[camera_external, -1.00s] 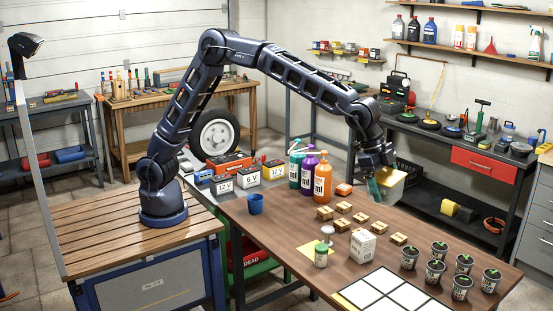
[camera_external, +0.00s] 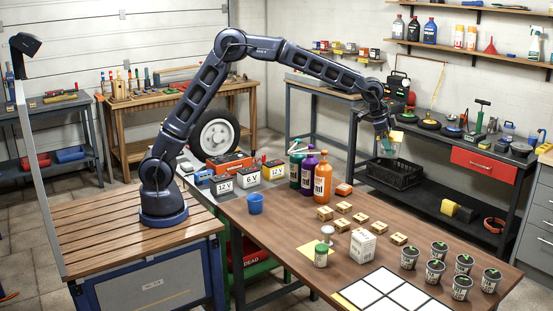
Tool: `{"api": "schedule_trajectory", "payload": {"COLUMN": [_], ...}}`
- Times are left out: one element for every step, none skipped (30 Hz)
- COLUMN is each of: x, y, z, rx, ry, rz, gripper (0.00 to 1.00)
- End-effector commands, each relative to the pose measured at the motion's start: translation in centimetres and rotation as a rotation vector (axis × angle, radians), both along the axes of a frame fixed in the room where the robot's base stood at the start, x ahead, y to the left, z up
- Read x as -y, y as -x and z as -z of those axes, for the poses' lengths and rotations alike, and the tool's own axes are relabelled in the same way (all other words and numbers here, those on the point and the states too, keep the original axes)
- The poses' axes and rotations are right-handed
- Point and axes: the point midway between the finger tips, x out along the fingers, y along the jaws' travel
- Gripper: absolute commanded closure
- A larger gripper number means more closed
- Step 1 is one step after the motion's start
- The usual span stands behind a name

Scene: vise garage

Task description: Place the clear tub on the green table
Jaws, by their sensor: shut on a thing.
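My gripper (camera_external: 382,134) is at the end of the outstretched arm, beyond the far edge of the brown worktable. It is shut on a small see-through tub (camera_external: 391,147), held in the air in front of the black workbench and above the black crate. The tub is small here and partly covered by the fingers, so its contents are unclear. A low green-framed stand (camera_external: 262,268) shows under the worktable; I cannot tell whether it is the green table.
The brown worktable (camera_external: 290,226) holds bottles (camera_external: 322,180), wooden blocks, a blue cup (camera_external: 256,203), a white carton (camera_external: 362,246) and several black pots. A black crate (camera_external: 393,174) sits behind it. A dark-framed table (camera_external: 322,88) stands at the back with a mostly clear top.

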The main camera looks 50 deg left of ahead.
Motion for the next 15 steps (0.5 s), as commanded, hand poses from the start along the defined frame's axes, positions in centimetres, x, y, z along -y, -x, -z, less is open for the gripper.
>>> {"api": "schedule_trajectory", "payload": {"x": [-1.9,-2.9,-4.3,-5.3,-6.4,-7.7,-8.9,-9.9,-11.4,-12.5,-13.6,-15.1,-16.3,-17.4,-19.0], "y": [-1.6,-2.3,-3.4,-4.1,-4.9,-5.8,-6.5,-7.2,-8.1,-8.7,-9.4,-10.2,-10.8,-11.4,-12.1], "z": [-0.1,-0.1,-0.1,-0.1,-0.1,-0.1,-0.1,0.0,0.0,0.0,0.0,0.0,0.0,0.0,0.0], "rx": [-0.001,-0.001,-0.002,-0.003,-0.004,-0.005,-0.006,-0.007,-0.008,-0.008,-0.008,-0.010,-0.010,-0.011,-0.011], "ry": [0.001,0.002,0.003,0.002,0.003,0.004,0.005,0.005,0.006,0.006,0.007,0.008,0.007,0.008,0.009], "rz": [-0.030,-0.045,-0.066,-0.081,-0.097,-0.117,-0.132,-0.147,-0.169,-0.184,-0.198,-0.218,-0.235,-0.249,-0.271], "gripper": [0.56,0.56,0.56,0.56,0.56,0.56,0.56,0.56,0.56,0.56,0.56,0.56,0.56,0.56,0.56]}}
